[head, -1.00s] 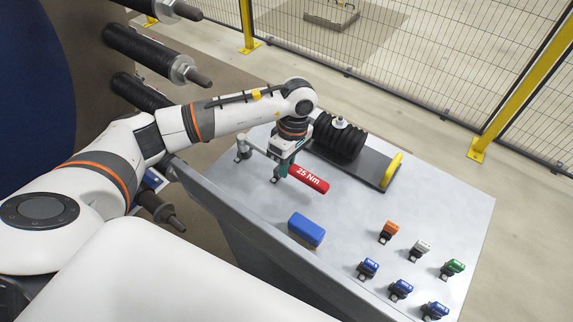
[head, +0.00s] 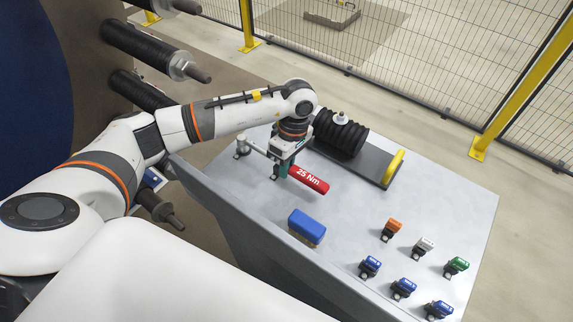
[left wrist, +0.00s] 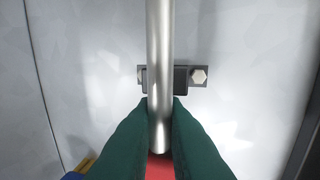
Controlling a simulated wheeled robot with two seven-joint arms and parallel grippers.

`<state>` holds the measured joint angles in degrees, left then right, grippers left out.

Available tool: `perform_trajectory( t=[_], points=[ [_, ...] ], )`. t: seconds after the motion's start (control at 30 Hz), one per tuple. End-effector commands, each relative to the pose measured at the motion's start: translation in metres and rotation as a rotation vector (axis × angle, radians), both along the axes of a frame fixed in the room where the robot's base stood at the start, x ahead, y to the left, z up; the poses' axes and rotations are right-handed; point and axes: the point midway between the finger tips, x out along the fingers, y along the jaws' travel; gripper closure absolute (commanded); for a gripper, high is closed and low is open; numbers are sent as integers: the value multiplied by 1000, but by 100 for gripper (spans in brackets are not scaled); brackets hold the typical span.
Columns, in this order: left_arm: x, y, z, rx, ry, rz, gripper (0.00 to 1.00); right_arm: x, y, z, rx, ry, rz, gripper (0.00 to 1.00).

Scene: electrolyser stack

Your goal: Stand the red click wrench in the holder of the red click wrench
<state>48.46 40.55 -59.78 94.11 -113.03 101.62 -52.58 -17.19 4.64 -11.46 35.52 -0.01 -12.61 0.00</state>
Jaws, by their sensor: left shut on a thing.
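The red click wrench (head: 309,179) has a red handle marked "25 Nm" and a silver shaft; it lies roughly level over the table in the head view. My left gripper (head: 283,170) is shut on it near where the handle meets the shaft. In the left wrist view, the green fingers (left wrist: 159,135) flank the silver shaft (left wrist: 160,50), with red handle below. The shaft passes in front of a small dark bracket (left wrist: 180,82) with a bolt at its right; I cannot tell whether they touch or whether this is the holder. My right gripper is out of view.
A mesh fence (head: 450,60) stands behind.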

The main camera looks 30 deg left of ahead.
Motion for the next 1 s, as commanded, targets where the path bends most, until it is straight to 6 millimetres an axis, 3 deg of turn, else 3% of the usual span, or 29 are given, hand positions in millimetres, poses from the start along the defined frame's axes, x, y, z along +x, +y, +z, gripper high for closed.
perform_trajectory(
  t=[0.2, 0.23, 0.37, 0.73, 1.0],
  points=[
    [0, 0, -1, 0, -1, 0, 100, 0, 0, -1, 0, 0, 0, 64],
    [0, 0, -1, 0, -1, 0, 86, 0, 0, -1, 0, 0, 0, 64],
    [0, 0, -1, 0, -1, 0, 64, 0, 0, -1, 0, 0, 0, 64],
    [1, 0, 3, 0, -1, 0, 64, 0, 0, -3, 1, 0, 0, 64],
    [12, -1, 50, 0, -7, 0, 64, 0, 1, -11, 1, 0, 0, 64]
  ],
)
